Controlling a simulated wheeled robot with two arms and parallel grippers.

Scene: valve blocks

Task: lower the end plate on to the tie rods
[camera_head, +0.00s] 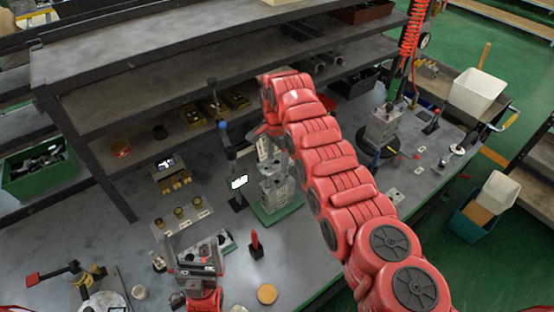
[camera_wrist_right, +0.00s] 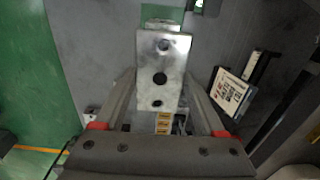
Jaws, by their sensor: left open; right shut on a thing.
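The silvery end plate (camera_wrist_right: 176,88), with a row of dark holes, sits between the fingers of my right gripper (camera_wrist_right: 162,106) in the right wrist view. In the head view the right gripper (camera_head: 266,136) is partly hidden by my red arm, and the plate (camera_head: 264,150) shows above the stack of grey valve blocks (camera_head: 276,192). The stack stands on a green base (camera_head: 268,217). The tie rods are too small or hidden to make out, so I cannot tell whether the plate touches them. My left gripper (camera_head: 196,256) is open, low at left.
A red-handled tool (camera_head: 256,245) stands in front. A plate with brass fittings (camera_head: 182,218) lies left. Another block stack (camera_head: 382,127) stands right of my arm. Shelves (camera_head: 200,87) overhang the back.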

